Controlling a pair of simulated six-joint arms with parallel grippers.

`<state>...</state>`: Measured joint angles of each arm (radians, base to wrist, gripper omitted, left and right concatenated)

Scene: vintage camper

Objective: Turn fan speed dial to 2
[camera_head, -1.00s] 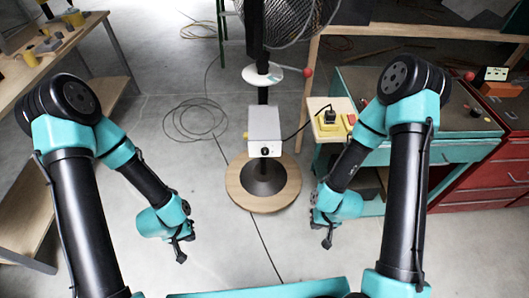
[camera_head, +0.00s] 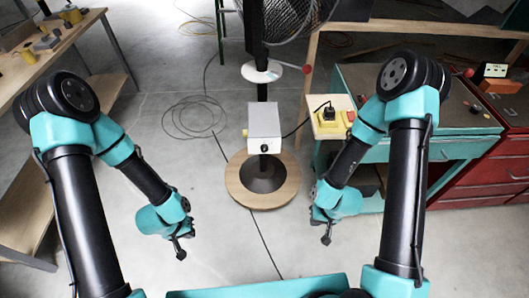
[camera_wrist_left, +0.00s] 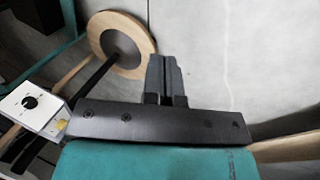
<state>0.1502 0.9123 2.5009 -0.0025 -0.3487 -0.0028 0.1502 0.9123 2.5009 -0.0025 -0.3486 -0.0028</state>
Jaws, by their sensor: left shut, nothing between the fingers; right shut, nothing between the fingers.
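The fan's white control box (camera_head: 264,124) sits on the black pole above a round wooden base (camera_head: 262,196). A small black dial (camera_head: 264,148) is on its front face; its setting is too small to read in the head view. In the left wrist view, the box (camera_wrist_left: 36,108) shows at the left edge with the round black dial (camera_wrist_left: 30,102) on a white plate. My left gripper (camera_head: 181,254) is shut and empty, left of the base and apart from the box. My right gripper (camera_head: 327,240) is shut and empty, right of the base.
The fan cage (camera_head: 290,15) is at the top. A wooden table (camera_head: 60,50) is at the left.

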